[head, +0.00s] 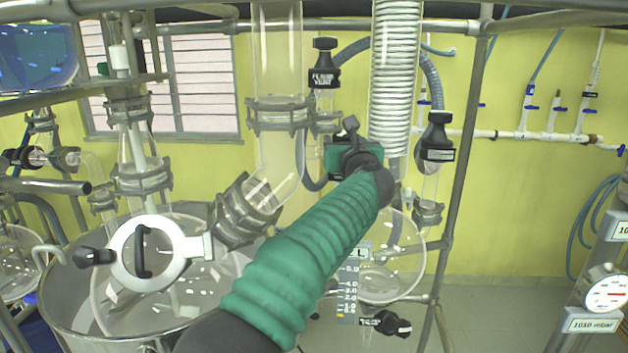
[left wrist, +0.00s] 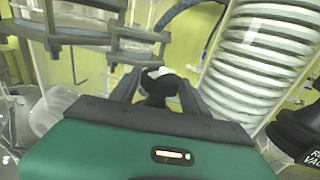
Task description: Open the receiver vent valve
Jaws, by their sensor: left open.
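My left gripper (head: 350,133) is at the end of my green-sleeved arm, in front of the glass column and left of the coiled condenser. In the left wrist view its two dark fingers (left wrist: 158,98) are apart. A black knob-like part with a pale top (left wrist: 160,75) shows between or just beyond them; I cannot tell whether they touch it. No label reading receiver vent is legible, so I cannot confirm that this part is that valve. The round glass receiver (head: 400,240) hangs below the condenser, partly hidden by my arm. My right gripper is out of view.
A black labelled valve (head: 322,78) stands up left of my gripper. Another (head: 437,140) is at right, near a grey hose. The coiled condenser (left wrist: 268,45) is close on the right. A steel upright (head: 468,150) stands farther right. A steel vessel (head: 60,290) is at lower left.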

